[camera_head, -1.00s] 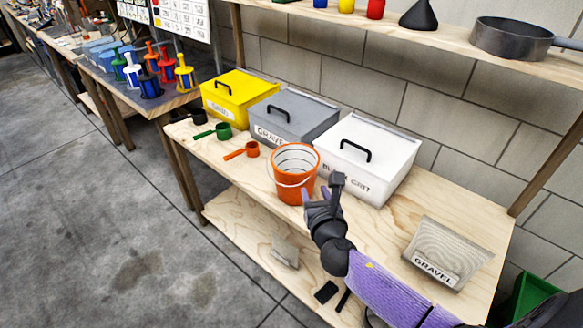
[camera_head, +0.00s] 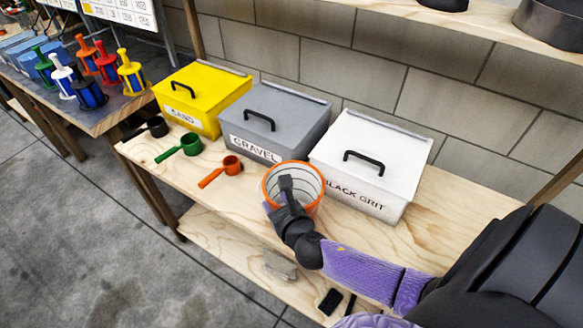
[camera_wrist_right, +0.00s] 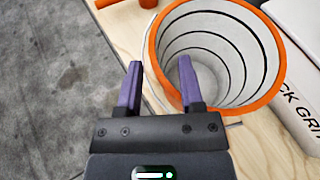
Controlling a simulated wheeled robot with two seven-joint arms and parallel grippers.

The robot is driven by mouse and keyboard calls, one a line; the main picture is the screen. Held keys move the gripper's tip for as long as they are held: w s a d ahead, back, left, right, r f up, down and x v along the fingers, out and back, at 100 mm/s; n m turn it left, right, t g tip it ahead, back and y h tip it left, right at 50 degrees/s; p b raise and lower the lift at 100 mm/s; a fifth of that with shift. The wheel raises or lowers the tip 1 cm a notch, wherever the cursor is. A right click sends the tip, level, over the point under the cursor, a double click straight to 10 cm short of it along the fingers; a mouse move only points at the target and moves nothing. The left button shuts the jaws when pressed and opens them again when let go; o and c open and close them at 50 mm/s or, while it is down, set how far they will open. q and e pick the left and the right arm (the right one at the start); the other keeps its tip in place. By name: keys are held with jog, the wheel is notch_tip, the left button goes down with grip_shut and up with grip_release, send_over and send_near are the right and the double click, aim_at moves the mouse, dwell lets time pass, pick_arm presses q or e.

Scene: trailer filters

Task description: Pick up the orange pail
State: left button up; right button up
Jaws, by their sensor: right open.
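The orange pail (camera_head: 316,205) stands upright on the wooden table, in front of the gravel and black grit bins. It has an orange rim and a pale inside with dark rings. In the right wrist view the pail (camera_wrist_right: 268,97) fills the upper right. My right gripper (camera_head: 284,198) is at the pail's near left side and covers part of it. In the right wrist view my right gripper (camera_wrist_right: 161,80) is open, with one finger outside the pail's left wall and the other overlapping the pail's opening. Whether either finger touches the wall cannot be told. My left gripper is out of view.
Behind the pail stand a yellow sand bin (camera_head: 207,92), a grey gravel bin (camera_head: 290,118) and a white black grit bin (camera_head: 385,165). Orange (camera_head: 231,166) and green (camera_head: 190,144) scoops lie to the left. Bare table lies right of the bins.

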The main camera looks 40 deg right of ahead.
aim_at(270, 195)
jog(key=b+x, duration=0.1)
jog(key=x, duration=0.3)
jog(key=shift+w+a, duration=0.1)
jog(key=shift+r, duration=0.15)
grip_shut()
dwell(0.4)
dwell(0.6)
